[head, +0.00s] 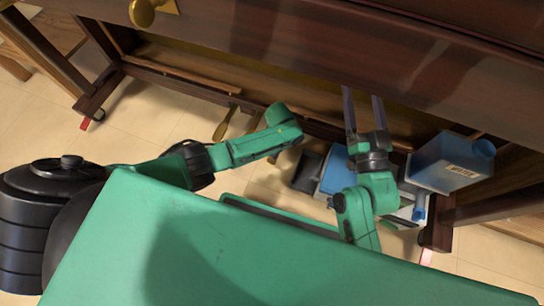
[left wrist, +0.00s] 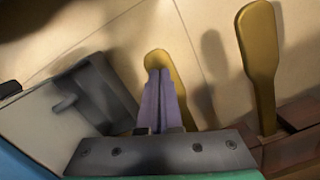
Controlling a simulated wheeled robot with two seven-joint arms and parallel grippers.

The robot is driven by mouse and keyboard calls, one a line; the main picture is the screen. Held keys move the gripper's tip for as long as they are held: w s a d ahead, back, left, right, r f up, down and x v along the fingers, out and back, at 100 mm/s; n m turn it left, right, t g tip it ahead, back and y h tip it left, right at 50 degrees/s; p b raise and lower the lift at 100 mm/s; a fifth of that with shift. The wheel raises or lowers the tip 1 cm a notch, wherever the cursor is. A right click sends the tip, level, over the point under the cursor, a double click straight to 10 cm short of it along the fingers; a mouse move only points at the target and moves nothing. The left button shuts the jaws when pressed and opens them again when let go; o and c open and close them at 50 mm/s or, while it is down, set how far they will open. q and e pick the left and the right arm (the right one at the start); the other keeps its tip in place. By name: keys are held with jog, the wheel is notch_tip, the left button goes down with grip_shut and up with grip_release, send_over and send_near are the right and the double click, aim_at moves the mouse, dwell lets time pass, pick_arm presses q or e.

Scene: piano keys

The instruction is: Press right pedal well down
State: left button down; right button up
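The right pedal (left wrist: 156,58) is gold. The middle pedal (left wrist: 259,60) stands clear to the right in that view. My left gripper (left wrist: 161,74) is shut and empty, its two purple-grey fingers together over the right pedal; I cannot tell whether they touch it. In the head view my left arm hides most of that pedal, while two gold pedals (head: 225,123) show to its left. My right gripper (head: 362,95) is open and empty in front of the piano.
The brown wooden piano (head: 330,50) spans the top of the head view, its lower rail behind the pedals. A blue labelled container (head: 452,162) and a blue and white box (head: 338,172) stand right of the pedals. Bare tile floor (head: 150,115) lies to the left.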

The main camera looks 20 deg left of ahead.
pick_arm(q)
jog(key=shift+w+d, duration=0.15)
jog(key=shift+w, duration=0.05)
jog(key=shift+w+d+r+b, duration=0.15)
jog(key=shift+w+d+b, duration=0.15)
jog(key=shift+w+b, duration=0.25)
jog(key=shift+w+d+r+b, duration=0.15)
jog(key=shift+w+d+b, duration=0.1)
jog(key=shift+w+b, duration=0.2)
notch_tip(320, 180, up, 15)
jog(key=w+p, duration=0.1)
jog(key=p, duration=0.8)
jog(key=shift+w+d, duration=0.2)
jog(key=shift+d, duration=0.05)
jog(key=shift+f, duration=0.1)
